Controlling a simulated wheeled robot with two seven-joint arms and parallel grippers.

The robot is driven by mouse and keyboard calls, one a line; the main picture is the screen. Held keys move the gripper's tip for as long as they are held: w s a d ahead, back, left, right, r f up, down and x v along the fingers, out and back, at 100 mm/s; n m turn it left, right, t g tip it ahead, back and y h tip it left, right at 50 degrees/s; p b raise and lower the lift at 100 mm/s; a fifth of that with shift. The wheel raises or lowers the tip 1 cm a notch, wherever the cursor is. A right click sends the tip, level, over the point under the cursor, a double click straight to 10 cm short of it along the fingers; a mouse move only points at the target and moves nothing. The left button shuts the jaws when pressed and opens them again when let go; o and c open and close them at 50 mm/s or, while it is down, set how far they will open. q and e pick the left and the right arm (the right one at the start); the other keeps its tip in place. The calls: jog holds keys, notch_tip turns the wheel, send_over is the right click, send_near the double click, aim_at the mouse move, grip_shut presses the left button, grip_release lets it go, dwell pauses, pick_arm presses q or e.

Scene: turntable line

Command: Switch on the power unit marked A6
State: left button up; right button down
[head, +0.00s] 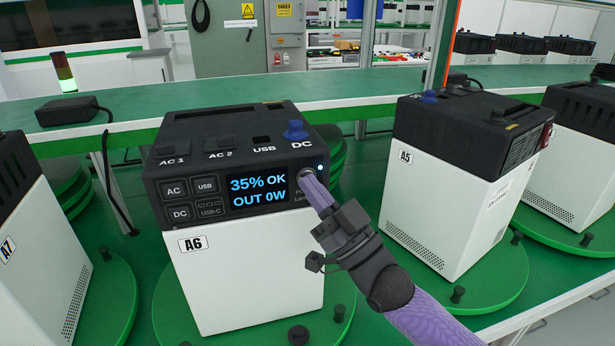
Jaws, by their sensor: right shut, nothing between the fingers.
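The power unit marked A6 (250,255) stands upright on a green turntable in the middle of the head view. It has a white body and a black top. Its display (258,190) is lit and reads "35% OK" and "OUT 0W" in blue. A small light (320,167) glows at the right of its front panel. My right gripper (308,179) is shut and empty. Its tip is at the front panel, just right of the display, over the power button area, and hides the button. I cannot tell if the tip touches it. My left gripper is not in view.
Unit A5 (445,205) stands to the right on its own turntable, and unit A7 (38,265) to the left. A green bench (340,95) runs behind them, with a black box (70,110) and a signal lamp (63,72).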

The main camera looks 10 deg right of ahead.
jog(key=shift+s, duration=0.1)
jog(key=shift+s+r+p, duration=0.1)
jog(key=shift+s+p, duration=0.35)
jog(key=shift+p, duration=0.1)
jog(key=shift+s, duration=0.2)
jog(key=s+p, duration=0.3)
jog(key=s, duration=0.2)
jog(key=shift+d, duration=0.1)
dwell(0.4)
